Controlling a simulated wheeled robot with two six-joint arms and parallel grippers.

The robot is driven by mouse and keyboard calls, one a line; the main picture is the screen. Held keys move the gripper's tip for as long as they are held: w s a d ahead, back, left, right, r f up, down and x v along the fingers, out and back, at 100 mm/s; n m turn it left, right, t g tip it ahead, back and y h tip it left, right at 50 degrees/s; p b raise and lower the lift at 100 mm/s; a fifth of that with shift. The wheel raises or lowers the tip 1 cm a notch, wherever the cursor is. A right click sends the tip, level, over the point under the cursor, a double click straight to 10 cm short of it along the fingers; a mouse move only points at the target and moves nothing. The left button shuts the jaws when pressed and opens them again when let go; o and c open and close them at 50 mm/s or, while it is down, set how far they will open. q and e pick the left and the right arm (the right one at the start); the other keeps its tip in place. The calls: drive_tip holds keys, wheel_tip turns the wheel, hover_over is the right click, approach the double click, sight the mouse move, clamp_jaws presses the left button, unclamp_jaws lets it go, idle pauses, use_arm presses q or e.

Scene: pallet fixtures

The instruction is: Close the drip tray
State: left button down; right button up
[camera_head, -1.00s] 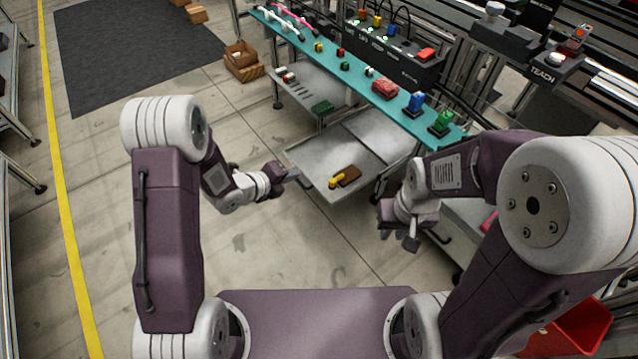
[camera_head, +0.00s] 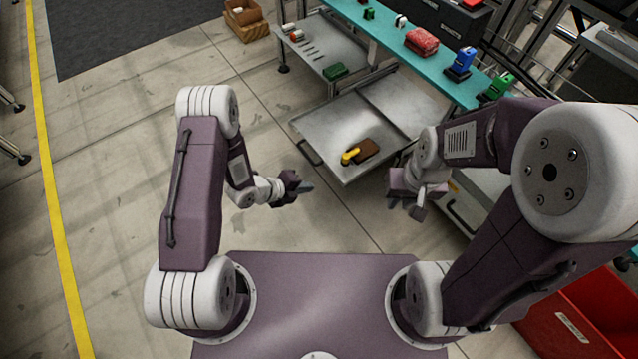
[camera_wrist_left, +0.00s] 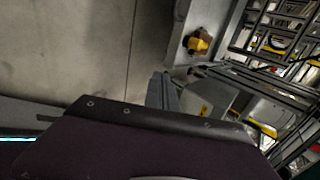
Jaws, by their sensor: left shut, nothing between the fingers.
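The drip tray (camera_head: 325,122) is a grey metal tray pulled out from under the teal bench, with a dark handle (camera_head: 308,152) on its front edge. A yellow item (camera_head: 349,156) and a brown block (camera_head: 366,150) lie in it. My left gripper (camera_head: 307,188) is shut and empty, in front of the tray and apart from its handle. In the left wrist view, the closed fingers (camera_wrist_left: 163,90) point toward the floor beside the tray, whose yellow item (camera_wrist_left: 198,42) shows. My right gripper (camera_head: 405,205) appears open and empty, right of the tray's front corner.
The teal bench top (camera_head: 385,35) holds a red block (camera_head: 421,41), a blue item (camera_head: 461,61) and a green item (camera_head: 497,86). A shelf (camera_head: 318,50) with a green part is behind the tray. A red bin (camera_head: 585,325) stands at lower right.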

sight(339, 180)
use_arm(q)
drive_tip(key=b+x, duration=0.2)
drive_tip(key=x, duration=0.1)
drive_tip(key=d+r+b+x, duration=0.1)
drive_tip(key=b+x, duration=0.1)
drive_tip(key=x, duration=0.2)
drive_tip(key=b+x, duration=0.3)
drive_tip(key=x, duration=0.1)
drive_tip(key=shift+w+d+r, duration=0.2)
drive_tip(key=shift+w+d, duration=0.1)
drive_tip(key=shift+w, duration=0.2)
drive_tip(key=shift+w+d+r, duration=0.1)
drive_tip(key=shift+w+d, duration=0.05)
drive_tip(key=shift+d, duration=0.1)
